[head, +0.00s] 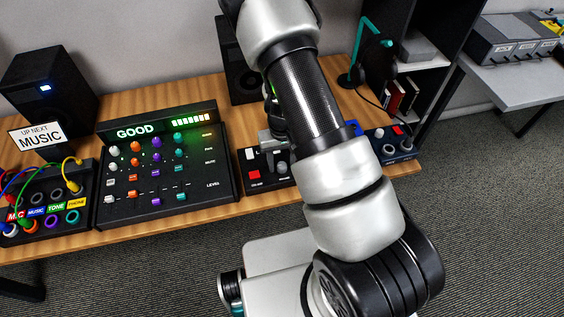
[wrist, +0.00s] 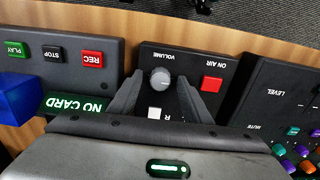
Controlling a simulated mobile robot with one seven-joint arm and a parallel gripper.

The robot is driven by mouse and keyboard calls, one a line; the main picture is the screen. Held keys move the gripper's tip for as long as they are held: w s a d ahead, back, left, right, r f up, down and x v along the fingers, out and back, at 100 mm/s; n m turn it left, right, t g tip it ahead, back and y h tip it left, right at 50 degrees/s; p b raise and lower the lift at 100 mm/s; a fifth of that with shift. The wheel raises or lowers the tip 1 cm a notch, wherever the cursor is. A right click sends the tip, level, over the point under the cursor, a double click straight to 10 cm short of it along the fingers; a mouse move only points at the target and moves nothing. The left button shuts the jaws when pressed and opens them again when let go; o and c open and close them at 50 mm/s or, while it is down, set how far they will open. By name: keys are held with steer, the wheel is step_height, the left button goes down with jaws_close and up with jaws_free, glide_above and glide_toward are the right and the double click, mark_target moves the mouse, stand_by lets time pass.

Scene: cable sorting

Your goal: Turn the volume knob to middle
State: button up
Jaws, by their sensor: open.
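The volume knob (wrist: 160,77) is a round grey knob on a small black panel (wrist: 150,57), beside the upside-down word VOLUME. It has a pale mark, but its exact setting is too small to read. My gripper (wrist: 159,88) is open, with one dark finger on each side of the knob in the wrist view. I cannot tell whether the fingers touch it or are still above it. In the head view the panel (head: 257,184) lies at the table's front edge, partly hidden by my arm and gripper (head: 277,150).
On the panel are a red ON AIR button (wrist: 211,84) and a white button (wrist: 154,113). A recorder reading NO CARD (wrist: 78,104) and a mixer (head: 165,170) reading GOOD flank it. A cable box (head: 50,190) and speaker (head: 50,85) stand left, a headphone stand (head: 368,40) behind.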

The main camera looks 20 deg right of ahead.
steer(key=c, duration=1)
steer(key=shift+c, duration=0.2)
steer(key=shift+m, duration=0.4)
steer(key=m, duration=0.4)
steer(key=shift+f+b, duration=0.1)
steer(key=shift+b, duration=0.3)
steer(key=m, duration=0.4)
steer(key=shift+m, duration=0.3)
steer(key=m, duration=0.4)
steer(key=shift+m+p, duration=0.6)
steer(key=shift+m, duration=1.5)
